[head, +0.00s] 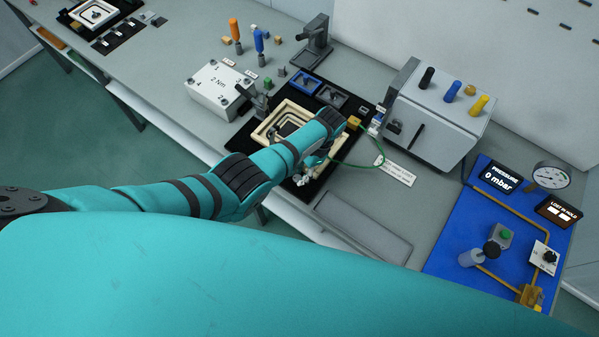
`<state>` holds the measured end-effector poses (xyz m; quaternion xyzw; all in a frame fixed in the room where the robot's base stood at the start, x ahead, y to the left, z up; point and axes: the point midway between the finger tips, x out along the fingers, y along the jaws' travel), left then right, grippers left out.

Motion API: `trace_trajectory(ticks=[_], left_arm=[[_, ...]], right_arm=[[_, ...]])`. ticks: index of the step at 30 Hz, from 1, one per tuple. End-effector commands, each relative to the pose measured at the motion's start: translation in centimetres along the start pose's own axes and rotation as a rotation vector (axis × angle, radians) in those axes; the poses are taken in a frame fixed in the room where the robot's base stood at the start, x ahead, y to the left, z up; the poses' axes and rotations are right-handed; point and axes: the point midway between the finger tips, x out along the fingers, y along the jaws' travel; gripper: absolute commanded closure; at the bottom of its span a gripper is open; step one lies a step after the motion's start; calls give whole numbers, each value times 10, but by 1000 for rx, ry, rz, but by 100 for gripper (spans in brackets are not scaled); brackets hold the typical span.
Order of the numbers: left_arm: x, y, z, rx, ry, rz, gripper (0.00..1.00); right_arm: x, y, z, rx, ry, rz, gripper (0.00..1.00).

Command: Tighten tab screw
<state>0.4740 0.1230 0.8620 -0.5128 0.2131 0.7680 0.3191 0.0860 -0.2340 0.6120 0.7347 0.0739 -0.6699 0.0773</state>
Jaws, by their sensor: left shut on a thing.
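My left gripper (304,180) reaches in low over the black mat at the bench's middle. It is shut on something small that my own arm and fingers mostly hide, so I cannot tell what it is. A cream square frame (268,127) lies on the mat, partly covered by my arm. A green wire (382,154) loops on the right of the gripper. The tab screw cannot be made out. Screwdriver-like tools with an orange handle (234,29) and a blue handle (259,41) stand upright at the back. My right gripper is not in view.
A grey box (437,122) with black, blue and yellow handles on top stands right. A blue panel (445,254) with a gauge (551,175) lies far right. A grey tray (362,228) is in front.

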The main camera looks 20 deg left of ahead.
Motion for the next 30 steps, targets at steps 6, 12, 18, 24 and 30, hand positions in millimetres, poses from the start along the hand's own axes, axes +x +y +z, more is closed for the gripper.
trace_trajectory(ticks=[6,12,18,24,30], left_arm=[[-1,-1,-1,-1,3,-1,100],[-1,0,0,-2,2,-1,52],[0,-1,0,-2,2,-1,52],[-8,-1,-1,-2,5,-2,52],[-37,-1,-1,-2,7,-2,52]], right_arm=[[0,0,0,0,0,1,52],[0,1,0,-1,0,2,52],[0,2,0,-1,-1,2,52],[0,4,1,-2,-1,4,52],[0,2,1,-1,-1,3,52]])
